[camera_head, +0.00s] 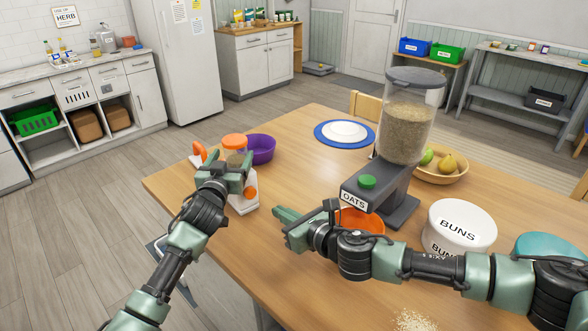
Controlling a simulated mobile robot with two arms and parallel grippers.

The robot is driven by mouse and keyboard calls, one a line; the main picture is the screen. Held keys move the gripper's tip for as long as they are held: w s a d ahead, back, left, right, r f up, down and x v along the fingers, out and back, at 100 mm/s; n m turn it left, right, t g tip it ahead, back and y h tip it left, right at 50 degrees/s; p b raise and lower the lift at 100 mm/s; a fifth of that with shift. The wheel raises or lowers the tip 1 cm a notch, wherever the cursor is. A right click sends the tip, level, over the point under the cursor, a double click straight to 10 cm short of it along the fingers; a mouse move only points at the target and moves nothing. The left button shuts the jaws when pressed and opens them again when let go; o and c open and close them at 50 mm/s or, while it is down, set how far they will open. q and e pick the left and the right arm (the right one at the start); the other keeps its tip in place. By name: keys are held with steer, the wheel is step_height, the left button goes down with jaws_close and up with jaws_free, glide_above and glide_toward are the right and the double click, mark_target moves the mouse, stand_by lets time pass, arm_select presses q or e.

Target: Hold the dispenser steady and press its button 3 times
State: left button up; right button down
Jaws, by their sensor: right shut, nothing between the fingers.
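The oats dispenser (393,190) stands upright on the wooden table, with a clear grain-filled hopper, a dark base and an "OATS" label. Its green button (367,182) sits on top of the front housing. An orange bowl (365,219) is under the spout, partly hidden by my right arm. My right gripper (282,222) is shut and empty, left of and in front of the dispenser, apart from it. My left gripper (231,174) has its fingers spread, farther left, by an orange-lidded jar (234,142); whether it touches the jar I cannot tell. Neither gripper touches the dispenser.
A white bottle (247,200) and a purple bowl (260,149) are near my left gripper. A blue-rimmed plate (319,137) lies behind. A fruit bowl (456,174), a "BUNS" tin (462,215) and a teal item (548,246) crowd the right. Spilled grain (414,321) lies in front.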

arm_select(q)
steer(key=shift+o, duration=0.2)
steer(key=shift+r, duration=0.2)
steer(key=s, duration=1.2)
steer(key=shift+a+f, duration=0.1)
steer(key=shift+f, duration=0.05)
